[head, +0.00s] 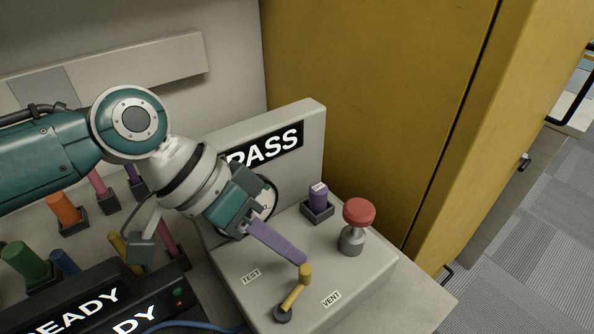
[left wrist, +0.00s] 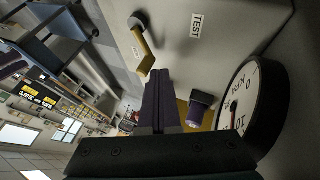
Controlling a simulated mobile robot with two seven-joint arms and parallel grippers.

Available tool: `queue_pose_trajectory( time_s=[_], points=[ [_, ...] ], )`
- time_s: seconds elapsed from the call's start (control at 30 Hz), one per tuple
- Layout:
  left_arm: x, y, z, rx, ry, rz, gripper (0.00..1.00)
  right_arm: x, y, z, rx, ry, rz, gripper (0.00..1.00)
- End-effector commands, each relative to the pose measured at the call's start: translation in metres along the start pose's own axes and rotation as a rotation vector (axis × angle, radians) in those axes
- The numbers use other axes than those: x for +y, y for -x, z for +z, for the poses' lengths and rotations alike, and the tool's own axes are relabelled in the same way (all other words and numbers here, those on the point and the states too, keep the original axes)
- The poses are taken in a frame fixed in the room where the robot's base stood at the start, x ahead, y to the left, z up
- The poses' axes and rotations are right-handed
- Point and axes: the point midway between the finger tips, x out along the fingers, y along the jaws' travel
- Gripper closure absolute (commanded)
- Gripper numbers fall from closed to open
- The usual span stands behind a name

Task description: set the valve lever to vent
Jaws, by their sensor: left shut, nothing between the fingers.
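The valve lever (head: 293,297) is a yellow arm on a dark round pivot, with an upright yellow knob at its far end. It sits on top of a grey box and points away from the front, between the TEST label (head: 251,276) and the VENT label (head: 331,298). My left gripper (head: 301,260) is shut and empty, its purple fingertips right at the knob; I cannot tell whether they touch. In the left wrist view, the lever (left wrist: 146,52) shows just beyond the fingertips (left wrist: 158,74). My right gripper is not in view.
Behind the lever stand a red mushroom button (head: 358,213) and a purple plug (head: 318,197) in a socket. A round gauge (left wrist: 254,110) is close to my left gripper. A yellow cabinet (head: 380,90) rises behind. Coloured plugs and dark READY units (head: 90,300) lie left.

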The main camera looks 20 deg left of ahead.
Motion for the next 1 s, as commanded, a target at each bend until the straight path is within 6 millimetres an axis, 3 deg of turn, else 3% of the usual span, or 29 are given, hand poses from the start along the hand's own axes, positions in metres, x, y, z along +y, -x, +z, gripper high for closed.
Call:
queue_pose_trajectory(
  time_s=[1.0],
  points=[
    [0.005,0.006,0.016,-0.018,-0.031,0.016,1.0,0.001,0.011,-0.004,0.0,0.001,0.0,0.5]
  ],
)
